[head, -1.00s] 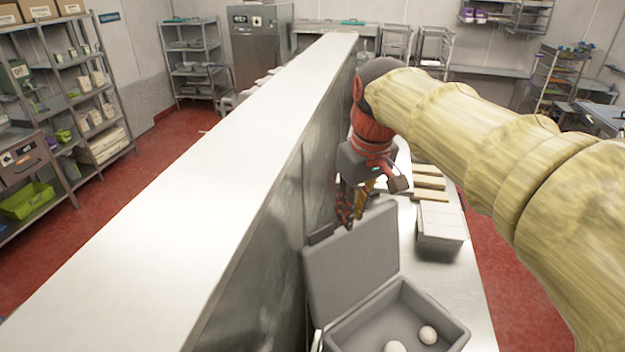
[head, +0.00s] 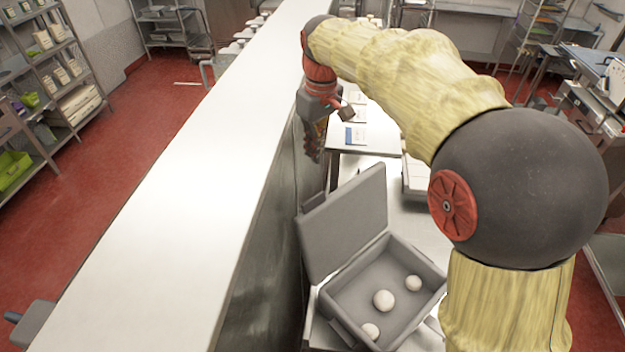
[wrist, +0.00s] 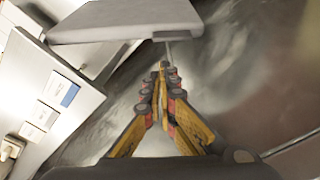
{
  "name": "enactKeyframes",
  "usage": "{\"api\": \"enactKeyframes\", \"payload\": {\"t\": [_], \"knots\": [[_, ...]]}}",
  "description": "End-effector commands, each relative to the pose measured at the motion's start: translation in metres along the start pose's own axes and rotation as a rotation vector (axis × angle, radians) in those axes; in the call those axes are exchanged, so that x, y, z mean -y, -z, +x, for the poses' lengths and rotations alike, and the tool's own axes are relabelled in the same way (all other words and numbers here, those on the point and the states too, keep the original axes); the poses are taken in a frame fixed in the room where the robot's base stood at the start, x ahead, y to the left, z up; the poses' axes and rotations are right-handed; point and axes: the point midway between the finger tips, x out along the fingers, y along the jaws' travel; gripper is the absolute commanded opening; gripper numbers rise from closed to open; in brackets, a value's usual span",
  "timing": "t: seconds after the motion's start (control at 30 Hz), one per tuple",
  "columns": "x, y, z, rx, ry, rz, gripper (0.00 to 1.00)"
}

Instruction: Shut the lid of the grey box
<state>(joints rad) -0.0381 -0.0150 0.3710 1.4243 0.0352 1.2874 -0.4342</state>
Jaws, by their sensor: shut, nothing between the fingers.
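The grey box (head: 336,318) stands open on the metal table at the lower middle of the head view. Its lid (head: 345,222) is tilted up on the left side, near the tall partition. Several white balls (head: 383,300) lie inside. My gripper (head: 314,158) is shut and empty, behind and above the lid's upper edge, close to the partition. In the wrist view the fingers (wrist: 163,70) are together. A grey slab, which looks like the lid (wrist: 125,20), is just beyond the fingertips at the top; I cannot tell if they touch.
A long partition with a white top (head: 180,200) runs along the left of the box. Behind the box is a second table (head: 372,140) with cards on it. My arm spans the right side above the table.

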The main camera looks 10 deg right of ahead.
Motion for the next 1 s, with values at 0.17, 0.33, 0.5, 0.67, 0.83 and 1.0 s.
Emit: {"api": "enactKeyframes", "payload": {"t": [0.17,0.33,0.5,0.67,0.83,1.0], "knots": [[0.001,-0.001,0.036,0.003,0.001,0.0,0.0],[0.001,-0.001,0.069,0.003,0.002,0.0,0.0],[0.0,0.0,0.096,0.002,0.001,0.0,0.0],[0.0,0.0,0.111,0.0,0.0,0.0,0.0],[0.0,0.0,0.117,0.0,0.0,0.0,0.0],[0.0,0.0,0.117,0.0,0.0,0.0,0.0]]}}
